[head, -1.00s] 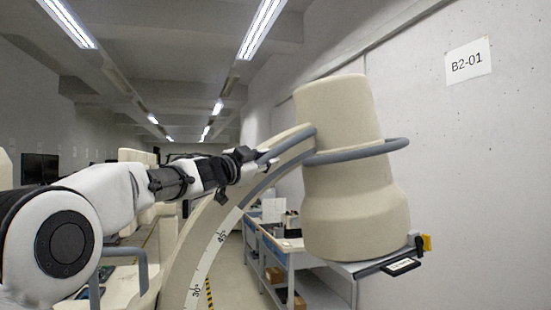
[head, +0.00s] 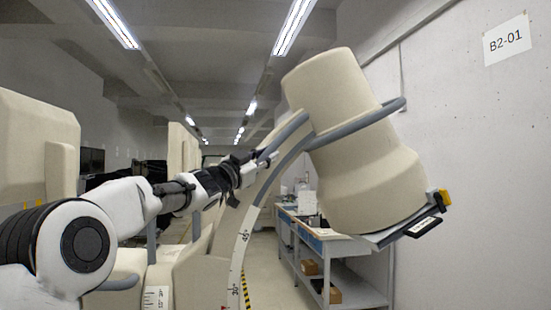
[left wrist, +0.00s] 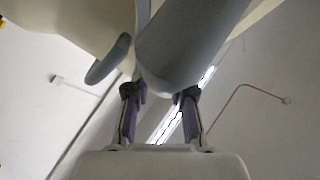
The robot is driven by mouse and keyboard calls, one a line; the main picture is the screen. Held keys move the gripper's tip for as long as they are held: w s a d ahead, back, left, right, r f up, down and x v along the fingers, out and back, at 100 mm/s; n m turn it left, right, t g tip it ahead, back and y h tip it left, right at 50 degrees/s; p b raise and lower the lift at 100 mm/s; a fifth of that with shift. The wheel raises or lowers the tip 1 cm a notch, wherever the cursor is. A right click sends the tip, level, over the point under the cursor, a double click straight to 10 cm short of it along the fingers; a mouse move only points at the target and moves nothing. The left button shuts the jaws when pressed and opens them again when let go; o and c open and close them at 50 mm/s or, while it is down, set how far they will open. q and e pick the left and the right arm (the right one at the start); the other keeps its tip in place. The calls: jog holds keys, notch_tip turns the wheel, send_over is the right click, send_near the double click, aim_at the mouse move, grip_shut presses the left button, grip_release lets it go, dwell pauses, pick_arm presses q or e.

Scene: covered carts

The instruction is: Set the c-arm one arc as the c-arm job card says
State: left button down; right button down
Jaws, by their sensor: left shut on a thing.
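The c-arm's beige arc (head: 240,243) rises from the lower middle of the head view, with a white scale marked 30° and 45° on its edge. At its top sits a large beige head (head: 352,150), tilted to the left, with a grey rail (head: 352,124) around it. My left gripper (head: 262,162) reaches the rail's left part near the arc's top. In the left wrist view its two fingers (left wrist: 160,100) stand either side of a thick grey bar (left wrist: 188,50) and are shut on it. My right gripper is out of view. No job card can be made out.
A workbench (head: 335,243) with boxes below stands behind the arc, along the right wall. A sign (head: 507,40) reading B2-01 hangs on that wall. Beige machine bodies (head: 35,145) stand at left. Yellow-black floor tape (head: 247,290) runs beside the arc.

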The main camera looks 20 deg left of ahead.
pick_arm(q)
jog(key=shift+s+a+f+b, duration=0.1)
jog(key=shift+a+f+b, duration=0.15)
jog(key=shift+f+b, duration=0.25)
jog(key=shift+s+a+f+b, duration=0.1)
jog(key=shift+a+f+b, duration=0.15)
jog(key=shift+f+b, duration=0.25)
jog(key=shift+a, duration=0.1)
jog(key=c, duration=1)
grip_release()
jog(key=shift+o, duration=0.2)
jog(key=shift+s, duration=0.25)
jog(key=v, duration=1.1)
jog(key=shift+s+f, duration=0.2)
jog(key=shift+f, duration=0.15)
